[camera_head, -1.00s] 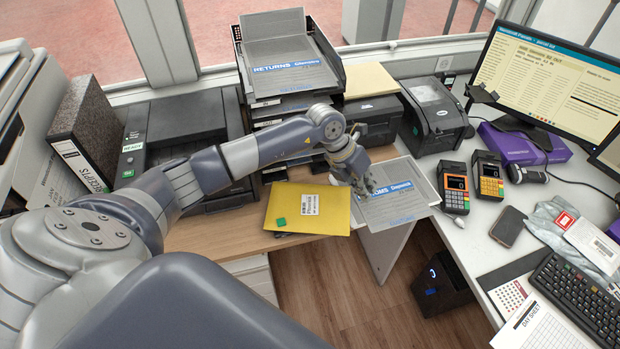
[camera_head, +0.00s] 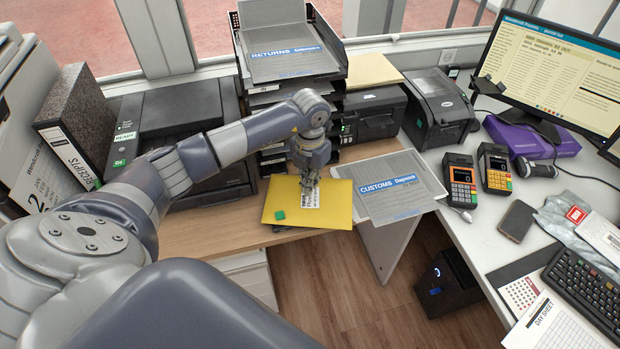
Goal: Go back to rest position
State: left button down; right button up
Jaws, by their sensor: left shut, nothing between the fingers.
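My left gripper (camera_head: 308,185) is shut and empty. It points down over the yellow padded envelope (camera_head: 328,215), close above its white label; I cannot tell whether it touches. The envelope lies flat on the wooden desk near its front edge, with a green square on its left part. My left arm reaches in from the left side. My right gripper is not in view.
The customs folder (camera_head: 392,185) lies right of the envelope. A stacked tray of returns folders (camera_head: 285,52) and printers (camera_head: 440,105) stand behind. Two card terminals (camera_head: 460,183), a phone (camera_head: 517,221) and a keyboard (camera_head: 588,287) occupy the right counter.

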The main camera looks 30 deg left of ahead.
aim_at(310, 197)
pick_arm(q)
jog(key=shift+f, duration=0.5)
jog(key=shift+f, duration=0.15)
jog(key=shift+f+b, duration=1.3)
jog(key=shift+f, duration=0.05)
jog(key=shift+r, duration=0.1)
notch_tip(310, 197, up, 8)
jog(key=p, duration=0.5)
jog(key=shift+p, duration=0.35)
